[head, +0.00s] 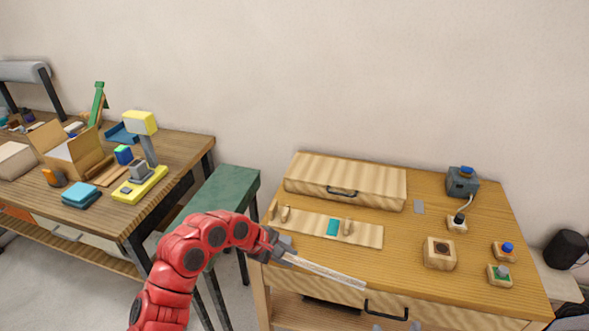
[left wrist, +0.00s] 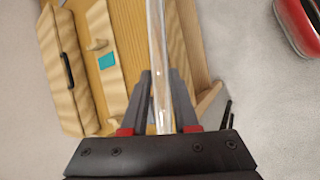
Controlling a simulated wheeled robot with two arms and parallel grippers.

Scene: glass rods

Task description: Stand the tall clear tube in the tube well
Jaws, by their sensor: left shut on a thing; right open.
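The tall clear tube (head: 325,270) is a long, thin transparent rod. My left gripper (head: 286,248) is shut on it near one end, at the table's front left. The tube lies tilted close to horizontal and points right. In the left wrist view the tube (left wrist: 156,60) runs up from between my gripper's fingers (left wrist: 162,105). A wooden block with a dark round hole (head: 440,253), apparently the tube well, stands right of the tube's far end, apart from it. My right gripper (head: 396,327) barely shows at the bottom edge, open, with only its tips visible.
A wooden board with pegs and a teal patch (head: 370,234) lies behind the tube. A long wooden box (head: 345,180) stands at the back. Small blocks with blue (head: 506,250) and grey-green tops (head: 500,274) stand right. A green stool (head: 225,185) is left.

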